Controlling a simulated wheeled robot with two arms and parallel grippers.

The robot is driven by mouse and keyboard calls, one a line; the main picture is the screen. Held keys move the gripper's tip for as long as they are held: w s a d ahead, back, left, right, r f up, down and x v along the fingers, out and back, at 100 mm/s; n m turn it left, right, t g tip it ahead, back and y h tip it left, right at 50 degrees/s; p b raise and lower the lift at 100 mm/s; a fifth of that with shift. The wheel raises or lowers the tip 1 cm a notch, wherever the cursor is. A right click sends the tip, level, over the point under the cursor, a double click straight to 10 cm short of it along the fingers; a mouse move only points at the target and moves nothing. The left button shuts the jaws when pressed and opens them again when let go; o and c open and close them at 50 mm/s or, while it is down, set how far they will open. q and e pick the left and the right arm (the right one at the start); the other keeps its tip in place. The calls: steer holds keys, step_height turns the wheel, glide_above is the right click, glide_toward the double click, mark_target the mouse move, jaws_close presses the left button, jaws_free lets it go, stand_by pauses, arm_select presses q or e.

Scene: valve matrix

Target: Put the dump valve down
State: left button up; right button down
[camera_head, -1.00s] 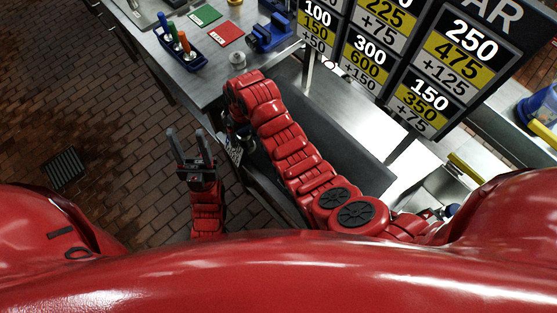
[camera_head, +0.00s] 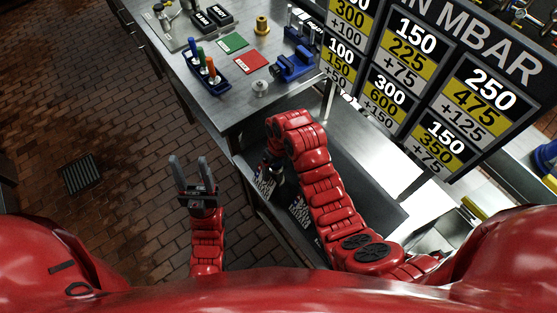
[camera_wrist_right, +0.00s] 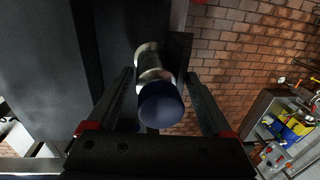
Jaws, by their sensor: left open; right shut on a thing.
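The held valve (camera_wrist_right: 160,102) has a silvery metal body and a dark blue round end in the right wrist view. My right gripper (camera_wrist_right: 160,76) is shut on it, with one finger on each side. I take it for the dump valve, though no label on it is readable. In the head view my right gripper (camera_head: 271,160) is bent down beside the bench edge, and the valve is mostly hidden there by the arm. My left gripper (camera_head: 188,160) is open and empty over the brick floor, left of the bench.
The steel bench (camera_head: 236,112) holds a blue rack with coloured-handled tools (camera_head: 207,68), a green card (camera_head: 234,43), a red card (camera_head: 250,64), a blue vise (camera_head: 294,66) and a small metal knob-like part (camera_head: 261,88). A large number board (camera_head: 425,85) stands at the right.

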steer(key=w+f+b, duration=0.1)
steer(key=w, duration=0.1)
steer(key=w+f+b, duration=0.1)
steer(key=w+f, duration=0.1)
steer(key=w, duration=0.1)
steer(key=w+f+b, duration=0.1)
steer(key=w+b, duration=0.1)
steer(key=w, duration=0.1)
steer(key=shift+w+d+f, duration=0.1)
steer(key=shift+w+f, duration=0.05)
steer(key=shift+w, duration=0.05)
jaws_free()
stand_by(0.4)
